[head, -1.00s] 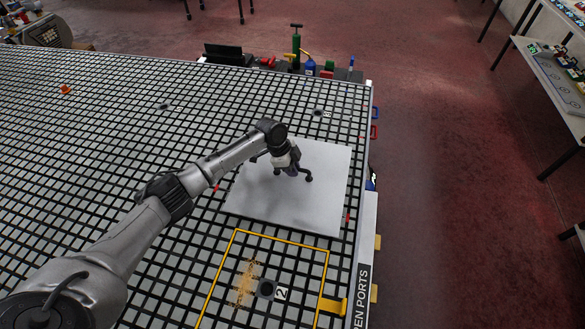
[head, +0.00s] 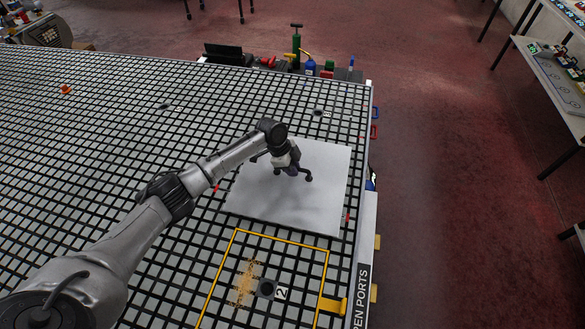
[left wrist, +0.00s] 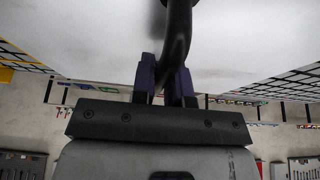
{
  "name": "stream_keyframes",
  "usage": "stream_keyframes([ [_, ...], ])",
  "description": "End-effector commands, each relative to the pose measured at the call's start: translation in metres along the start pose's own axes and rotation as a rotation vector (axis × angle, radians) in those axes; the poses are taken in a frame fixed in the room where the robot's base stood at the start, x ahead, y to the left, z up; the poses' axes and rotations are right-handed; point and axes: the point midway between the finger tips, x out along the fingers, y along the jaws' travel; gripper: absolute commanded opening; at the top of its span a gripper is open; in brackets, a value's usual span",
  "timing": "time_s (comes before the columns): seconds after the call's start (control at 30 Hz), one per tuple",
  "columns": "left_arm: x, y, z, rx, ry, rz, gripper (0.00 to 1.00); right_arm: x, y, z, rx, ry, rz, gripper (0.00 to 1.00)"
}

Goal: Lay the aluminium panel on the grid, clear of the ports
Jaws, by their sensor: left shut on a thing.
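The aluminium panel (head: 315,205) is a pale flat square over the right side of the black-lined grid table (head: 110,130). It looks flat on or very close to the grid; I cannot tell contact. My left gripper (head: 288,165) is above the panel's upper middle. In the left wrist view its jaws (left wrist: 167,85) are shut on a dark curved handle (left wrist: 177,40), with the panel (left wrist: 80,40) filling the top. Dark feet of the handle piece reach the panel. Port 2 (head: 267,288) and port 3 (head: 318,113) show outside the panel's edges. My right gripper is out of view.
A yellow outlined area (head: 282,238) surrounds port 2, in front of the panel. Small red markers (head: 347,218) sit by the panel's sides. Tools and a green bottle (head: 296,45) stand along the far edge. The grid to the left is largely clear.

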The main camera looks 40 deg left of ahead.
Motion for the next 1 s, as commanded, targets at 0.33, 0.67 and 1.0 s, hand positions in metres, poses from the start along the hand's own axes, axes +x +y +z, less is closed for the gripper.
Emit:
stream_keyframes([
  [0.33, 0.003, -0.001, 0.001, 0.001, 0.003, -0.003, 0.00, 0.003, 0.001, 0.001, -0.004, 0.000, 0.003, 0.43],
  [0.67, 0.008, -0.001, 0.003, 0.000, 0.003, -0.003, 0.00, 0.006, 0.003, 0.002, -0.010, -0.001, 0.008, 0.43],
  [1.0, 0.010, -0.001, 0.004, 0.000, 0.002, -0.002, 0.34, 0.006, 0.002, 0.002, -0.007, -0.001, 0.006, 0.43],
])
